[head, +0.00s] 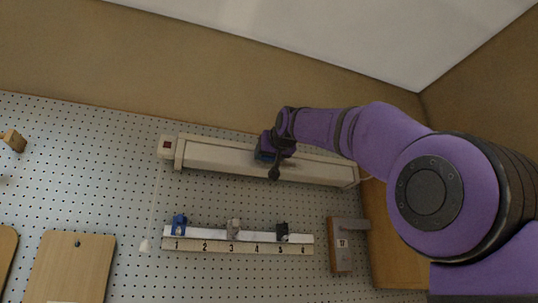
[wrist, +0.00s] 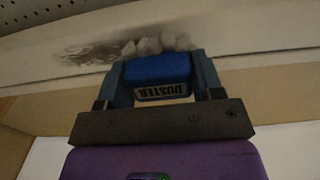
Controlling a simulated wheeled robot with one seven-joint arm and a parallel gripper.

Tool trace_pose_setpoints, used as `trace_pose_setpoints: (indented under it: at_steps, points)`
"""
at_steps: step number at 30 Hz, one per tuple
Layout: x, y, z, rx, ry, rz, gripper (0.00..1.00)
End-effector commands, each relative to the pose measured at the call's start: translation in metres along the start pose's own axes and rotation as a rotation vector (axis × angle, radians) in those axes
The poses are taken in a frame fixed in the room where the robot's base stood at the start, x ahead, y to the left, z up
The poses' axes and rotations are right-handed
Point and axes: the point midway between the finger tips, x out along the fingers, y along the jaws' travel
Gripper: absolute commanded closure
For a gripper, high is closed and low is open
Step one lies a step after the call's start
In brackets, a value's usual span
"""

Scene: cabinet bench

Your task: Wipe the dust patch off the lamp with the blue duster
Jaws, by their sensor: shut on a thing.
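The lamp (head: 220,158) is a long pale fixture mounted across the upper pegboard; its surface also fills the upper part of the wrist view (wrist: 260,35). My gripper (wrist: 161,68) is shut on the blue duster (wrist: 160,80), with one finger on each side of its labelled block. The duster's grey fluffy head is at the lamp surface, seemingly touching it. The dust patch (wrist: 92,53) is a dark brown smear on the lamp just left of the duster head in the wrist view. In the head view my gripper (head: 268,153) is in front of the lamp's middle.
Below the lamp, a numbered rail (head: 240,246) carries a blue clip (head: 179,224), a grey clip (head: 234,228) and a black clip (head: 282,231). A pull cord (head: 151,205) hangs at the lamp's left end.

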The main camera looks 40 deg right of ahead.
Motion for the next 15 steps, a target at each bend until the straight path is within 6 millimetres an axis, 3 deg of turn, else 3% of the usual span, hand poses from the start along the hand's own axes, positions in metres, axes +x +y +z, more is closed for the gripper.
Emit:
trace_pose_setpoints:
  at_steps: [15]
  points:
    - [0.0093,0.0,0.0002,0.0,-0.001,0.0,0.58]
